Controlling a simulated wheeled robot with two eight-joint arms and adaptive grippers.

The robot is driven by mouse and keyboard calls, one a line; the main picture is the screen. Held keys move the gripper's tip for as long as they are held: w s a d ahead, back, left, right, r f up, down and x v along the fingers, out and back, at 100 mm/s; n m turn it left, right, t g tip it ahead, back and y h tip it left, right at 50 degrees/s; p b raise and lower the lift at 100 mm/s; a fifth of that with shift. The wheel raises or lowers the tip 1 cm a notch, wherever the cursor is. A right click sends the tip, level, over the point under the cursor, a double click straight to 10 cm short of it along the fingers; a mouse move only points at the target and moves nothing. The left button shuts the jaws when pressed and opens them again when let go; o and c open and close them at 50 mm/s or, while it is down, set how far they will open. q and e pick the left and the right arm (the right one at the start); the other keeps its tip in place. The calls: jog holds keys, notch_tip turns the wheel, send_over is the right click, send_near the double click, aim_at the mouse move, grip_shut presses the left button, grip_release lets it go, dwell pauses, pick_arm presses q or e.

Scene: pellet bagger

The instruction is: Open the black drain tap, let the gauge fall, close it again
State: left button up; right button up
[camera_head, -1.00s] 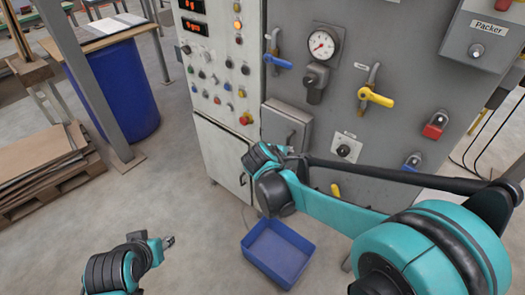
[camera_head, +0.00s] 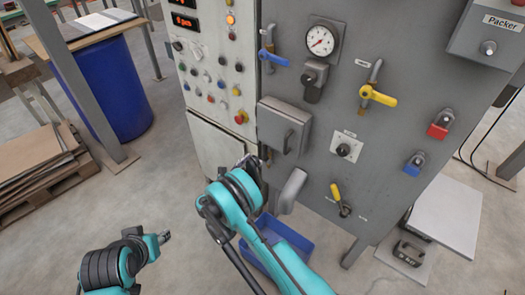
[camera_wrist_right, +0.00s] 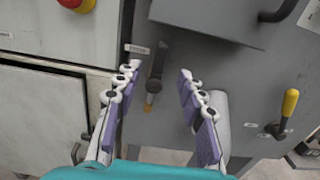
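The black drain tap (camera_wrist_right: 157,62), a dark lever with a brass-coloured end below it, is on the grey panel under a small label in the right wrist view. My right gripper (camera_wrist_right: 158,74) is open, with its two purple-padded fingers on either side of the lever, apart from it in the picture. In the head view my right gripper (camera_head: 250,162) is in front of the panel's lower left, and the arm mostly hides the tap. The round white gauge (camera_head: 321,41) with a red needle is high on the panel. My left gripper (camera_head: 165,238) is low, away from the panel, its opening too small to judge.
A blue-handled valve (camera_head: 273,57), yellow-handled valve (camera_head: 378,95) and lower yellow handle (camera_head: 338,194) are on the panel. A grey box (camera_head: 284,126) protrudes above the tap. A grey spout (camera_head: 291,190) is beside my right gripper, above a blue bin (camera_head: 291,235).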

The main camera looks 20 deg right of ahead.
aim_at(264, 150)
jog(key=b+x, duration=0.2)
jog(key=x, duration=0.5)
jog(key=shift+w+d, duration=0.2)
jog(key=shift+d, duration=0.1)
grip_shut()
